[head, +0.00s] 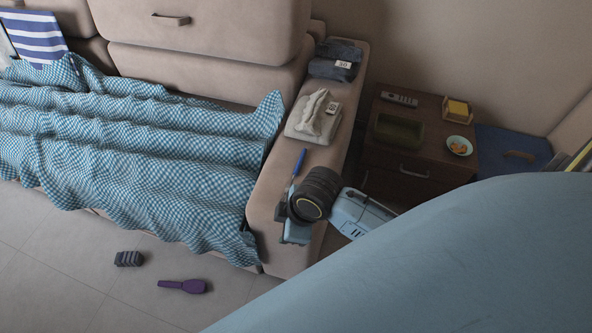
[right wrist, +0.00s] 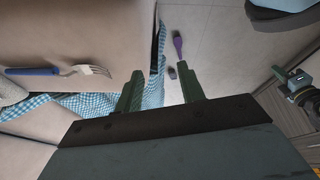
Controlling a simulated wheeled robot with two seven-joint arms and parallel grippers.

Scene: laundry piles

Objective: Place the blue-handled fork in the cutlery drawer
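The blue-handled fork (head: 298,163) lies on the beige sofa arm, its blue handle pointing away; its metal end is near or behind my right gripper (head: 281,222). In the right wrist view the whole fork (right wrist: 60,71) lies left of my right gripper (right wrist: 160,92), tines towards it, with a gap between. The two green fingers are apart with nothing between them. A wooden nightstand (head: 430,150) has a front with a metal handle (head: 414,172) that looks shut; its lower part is hidden. Part of my other arm (right wrist: 298,85) shows at the right wrist view's edge, its fingers unclear.
A purple brush (head: 185,286) lies on the floor.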

